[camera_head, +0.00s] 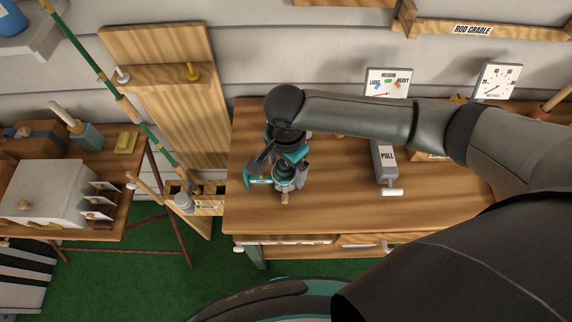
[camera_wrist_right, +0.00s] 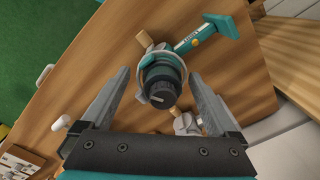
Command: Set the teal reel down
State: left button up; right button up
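The teal reel (camera_head: 284,183) is at the left part of the wooden workbench (camera_head: 330,208), under my right gripper (camera_head: 283,167). It has a dark round knob, a wooden handle knob and a teal foot sticking out to one side. In the right wrist view the reel (camera_wrist_right: 162,76) lies between the two fingers of my right gripper (camera_wrist_right: 160,74). The fingers are spread wide, with a narrow gap showing on each side of the reel. The reel appears to rest on the bench top, but its underside is hidden. My left gripper is not in view.
A grey box marked PULL (camera_head: 384,160) stands right of the reel. Two dial gauges (camera_head: 388,82) (camera_head: 497,80) stand at the back. A green rod (camera_head: 120,98) leans at a wooden stand left of the bench. The bench front is clear.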

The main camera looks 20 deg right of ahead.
notch_tip(320, 180, up, 12)
jog(key=shift+r+p, duration=0.15)
jog(key=shift+p, duration=0.6)
jog(key=shift+s+a, duration=0.1)
